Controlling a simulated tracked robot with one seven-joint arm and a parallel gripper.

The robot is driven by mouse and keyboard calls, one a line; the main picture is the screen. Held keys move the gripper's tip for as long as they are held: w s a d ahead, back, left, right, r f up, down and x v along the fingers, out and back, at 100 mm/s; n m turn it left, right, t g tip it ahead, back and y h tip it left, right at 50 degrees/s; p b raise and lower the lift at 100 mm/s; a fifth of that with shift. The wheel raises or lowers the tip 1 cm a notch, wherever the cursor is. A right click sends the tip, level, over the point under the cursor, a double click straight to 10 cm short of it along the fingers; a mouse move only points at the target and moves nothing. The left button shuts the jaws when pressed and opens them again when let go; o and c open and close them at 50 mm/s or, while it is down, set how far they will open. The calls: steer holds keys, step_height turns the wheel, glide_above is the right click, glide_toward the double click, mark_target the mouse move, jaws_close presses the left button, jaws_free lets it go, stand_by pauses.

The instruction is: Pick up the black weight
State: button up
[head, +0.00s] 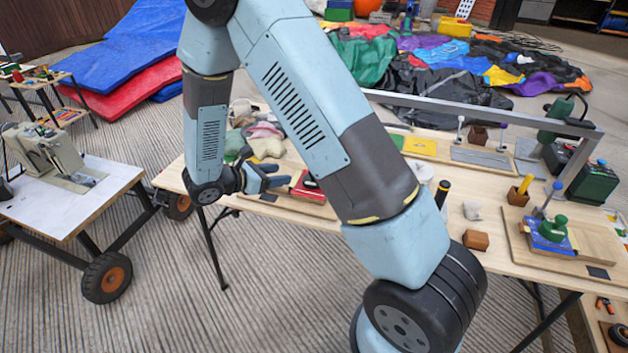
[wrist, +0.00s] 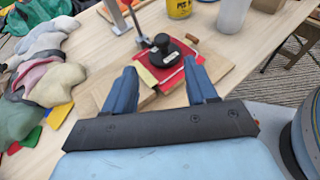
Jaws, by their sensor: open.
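The black weight (wrist: 165,52) shows in the wrist view. It is a dark round piece with a knob on top, sitting on a red pad (wrist: 178,75) on a wooden board (wrist: 220,68). In the head view the red pad (head: 310,189) shows beside my gripper, and the weight is mostly hidden by my arm. My gripper (wrist: 163,88) is open and empty. Its blue fingers point at the weight from the near side, one to each side of it in the picture, with a gap in front. It also shows in the head view (head: 276,177).
Folded cloths (wrist: 45,75) lie left of the board. A metal post (wrist: 138,25) stands close by the weight. A yellow tin (wrist: 179,8) and a pale cup (wrist: 233,14) stand beyond. A white-topped cart (head: 75,195) stands left of the workbench (head: 350,213).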

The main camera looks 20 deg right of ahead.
mark_target(313, 176)
steer(key=x, duration=0.8)
steer(key=shift+d+f, duration=0.15)
steer(key=shift+x, duration=2.65)
steer(key=shift+s, duration=0.1)
jaws_close()
